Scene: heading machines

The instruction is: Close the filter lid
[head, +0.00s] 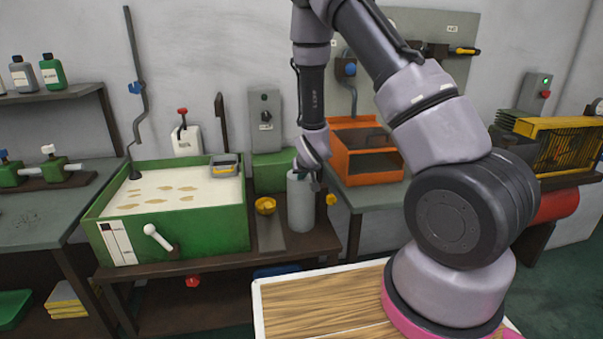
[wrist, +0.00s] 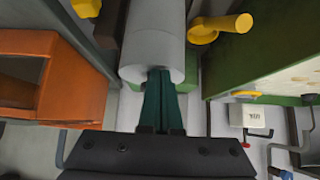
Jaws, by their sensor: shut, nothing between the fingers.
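A grey upright cylinder (head: 301,205), which looks like the filter, stands on the low bench between the green tank and the orange bin. No separate lid can be made out on it. My gripper (head: 315,182) is at the cylinder's top, partly hidden by my wrist. In the wrist view, my gripper's dark green fingers (wrist: 159,76) are together and empty. Their tips overlap the near edge of the cylinder's pale round end (wrist: 137,73). I cannot tell whether they touch it.
The green tank (head: 180,242) of pale liquid stands left, with a white-knobbed lever (head: 157,236). The orange bin (head: 365,179) is close on the right. A wood-topped surface (head: 315,305) lies in front.

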